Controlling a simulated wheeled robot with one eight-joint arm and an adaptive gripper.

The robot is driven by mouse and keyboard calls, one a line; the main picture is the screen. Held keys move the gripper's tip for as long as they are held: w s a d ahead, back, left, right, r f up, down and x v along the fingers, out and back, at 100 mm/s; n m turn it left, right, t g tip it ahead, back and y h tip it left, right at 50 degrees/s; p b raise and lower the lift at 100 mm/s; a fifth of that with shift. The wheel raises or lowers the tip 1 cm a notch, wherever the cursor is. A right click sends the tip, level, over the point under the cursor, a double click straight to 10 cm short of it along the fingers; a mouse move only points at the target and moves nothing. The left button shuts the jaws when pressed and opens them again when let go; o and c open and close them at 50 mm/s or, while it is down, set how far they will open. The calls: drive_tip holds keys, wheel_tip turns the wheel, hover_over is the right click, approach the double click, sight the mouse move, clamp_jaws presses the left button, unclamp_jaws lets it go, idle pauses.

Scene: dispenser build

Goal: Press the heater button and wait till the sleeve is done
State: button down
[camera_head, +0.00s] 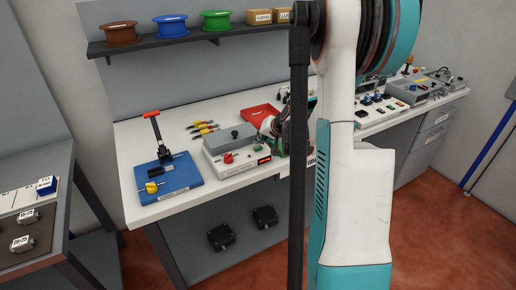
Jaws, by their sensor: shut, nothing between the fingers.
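The heater, apparently the pale box (217,169) with a grey block on top, stands on the white workbench. Its front has a red knob (229,158) and a small red display (264,160), too small to read. My gripper (265,134) is at the box's right end, shut with nothing held. It is small and partly covered by my own arm, so I cannot tell whether it touches a button. I cannot make out the sleeve.
A blue fixture (172,184) with a red-handled lever (152,115) stands left on the workbench (135,140). Yellow-handled tools (203,127) and a red tray (258,115) lie behind. A shelf (150,42) with spools runs above. My arm hides the bench's middle.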

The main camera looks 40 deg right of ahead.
sight(260, 147)
drive_tip(key=shift+f+b, duration=0.45)
drive_tip(key=shift+f+b, duration=0.35)
drive_tip(key=shift+f, duration=0.05)
idle(0.7)
idle(0.4)
drive_tip(key=shift+r+p, duration=0.5)
drive_tip(key=shift+r, duration=0.4)
drive_tip(key=shift+r+p, duration=1.65)
drive_tip(key=shift+r, duration=0.85)
